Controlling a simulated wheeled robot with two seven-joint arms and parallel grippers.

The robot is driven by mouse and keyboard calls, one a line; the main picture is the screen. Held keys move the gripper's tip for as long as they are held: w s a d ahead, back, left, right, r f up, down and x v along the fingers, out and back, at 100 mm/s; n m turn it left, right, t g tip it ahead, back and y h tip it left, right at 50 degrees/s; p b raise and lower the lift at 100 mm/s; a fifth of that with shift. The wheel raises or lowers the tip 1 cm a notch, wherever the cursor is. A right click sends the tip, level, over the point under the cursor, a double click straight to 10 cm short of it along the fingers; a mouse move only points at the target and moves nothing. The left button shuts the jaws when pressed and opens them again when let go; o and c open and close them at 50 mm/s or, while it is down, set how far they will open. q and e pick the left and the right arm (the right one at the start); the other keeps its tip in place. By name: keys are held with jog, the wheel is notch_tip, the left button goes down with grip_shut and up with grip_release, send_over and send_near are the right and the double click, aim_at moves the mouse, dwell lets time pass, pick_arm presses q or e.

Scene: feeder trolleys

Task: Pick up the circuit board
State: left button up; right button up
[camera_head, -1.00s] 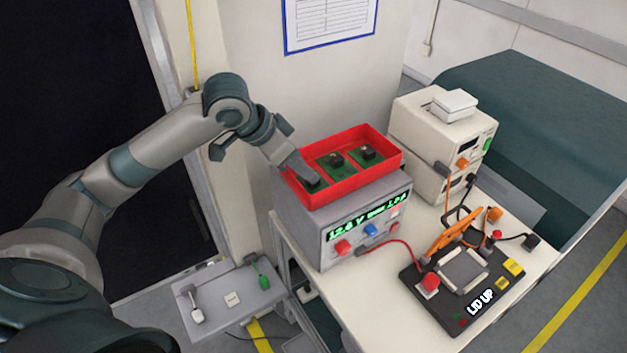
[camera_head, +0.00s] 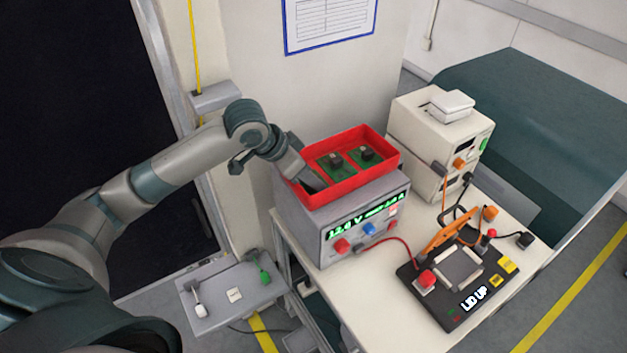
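A red tray (camera_head: 349,185) holds green circuit boards with black blocks on them. One board (camera_head: 367,154) lies toward the right end and another board (camera_head: 337,163) lies in the middle. My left gripper (camera_head: 311,182) reaches down into the left end of the tray. It hides most of that end, so I cannot tell whether it touches or grips a board there. Its fingertips are too small and covered to show whether they are open or shut. My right gripper is not in view.
The tray sits on a grey power supply (camera_head: 341,236) with a lit display. On the white bench (camera_head: 365,295), a black test fixture (camera_head: 459,296) marked LID UP has its orange lid raised. Cream instruments (camera_head: 428,140) stand behind. A red cable runs from the supply toward the fixture.

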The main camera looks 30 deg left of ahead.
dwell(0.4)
pick_arm(q)
grip_shut()
jog(key=shift+r, duration=0.1)
jog(key=shift+r+b, duration=0.35)
jog(key=shift+r, duration=0.1)
notch_tip(320, 180, up, 9)
jog(key=b, duration=0.2)
jog(key=shift+b, duration=0.4)
